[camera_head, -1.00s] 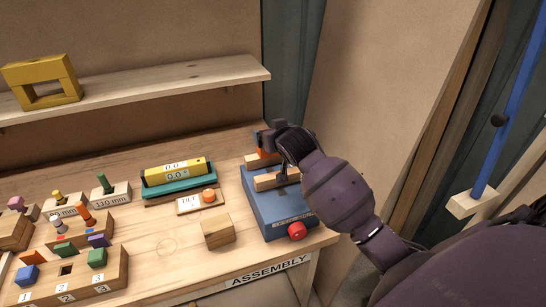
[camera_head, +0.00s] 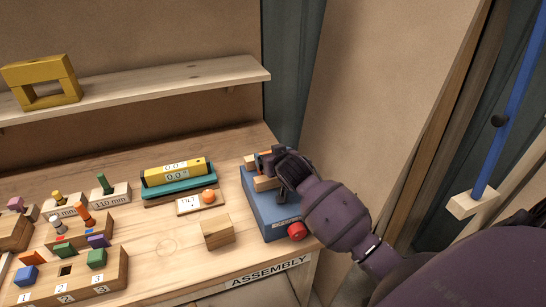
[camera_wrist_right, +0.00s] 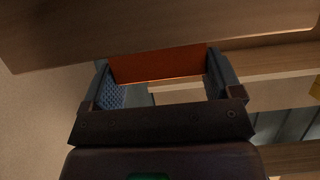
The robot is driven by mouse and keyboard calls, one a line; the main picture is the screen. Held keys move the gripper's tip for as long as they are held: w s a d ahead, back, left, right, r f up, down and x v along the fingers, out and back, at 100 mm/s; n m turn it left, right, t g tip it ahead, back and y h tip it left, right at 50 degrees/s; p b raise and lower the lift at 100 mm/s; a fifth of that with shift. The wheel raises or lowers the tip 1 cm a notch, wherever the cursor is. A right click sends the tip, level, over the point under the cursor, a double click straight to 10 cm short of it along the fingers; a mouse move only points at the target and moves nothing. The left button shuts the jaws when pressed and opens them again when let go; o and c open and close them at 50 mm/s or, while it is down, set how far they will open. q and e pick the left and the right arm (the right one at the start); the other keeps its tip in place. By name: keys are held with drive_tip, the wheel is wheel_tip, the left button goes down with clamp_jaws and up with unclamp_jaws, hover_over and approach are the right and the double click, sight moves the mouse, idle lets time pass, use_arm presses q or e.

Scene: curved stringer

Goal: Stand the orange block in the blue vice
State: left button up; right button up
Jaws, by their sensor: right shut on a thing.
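The blue vice (camera_head: 272,217) stands at the right end of the bench, with pale wooden jaws (camera_head: 264,184) on top and a red knob at its front. My right gripper (camera_head: 268,161) is over the vice jaws. It is shut on the orange block (camera_wrist_right: 158,65), which spans between its two fingers in the right wrist view. In the head view the block is mostly hidden by the gripper. A wooden edge crosses close in front of the block in the wrist view; I cannot tell whether they touch. My left gripper is not in view.
A loose wooden block (camera_head: 217,232) and a small plate with an orange ball (camera_head: 208,196) lie left of the vice. A teal tray (camera_head: 180,183) holds a yellow gauge. Peg blocks fill the bench's left. A shelf (camera_head: 140,85) hangs above; a tall panel stands at right.

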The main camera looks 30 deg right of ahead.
drive_tip(key=shift+f, duration=0.3)
drive_tip(key=shift+s+a+f, duration=0.1)
drive_tip(key=shift+s+f, duration=0.2)
drive_tip(key=shift+f, duration=0.15)
drive_tip(key=o, duration=0.8)
drive_tip(key=shift+f, duration=0.1)
drive_tip(key=shift+o, duration=0.2)
drive_tip(key=shift+w+r, duration=0.15)
drive_tip(key=shift+r, duration=0.35)
drive_tip(key=v, duration=1.2)
drive_tip(key=shift+r, duration=0.35)
drive_tip(key=shift+f, duration=0.1)
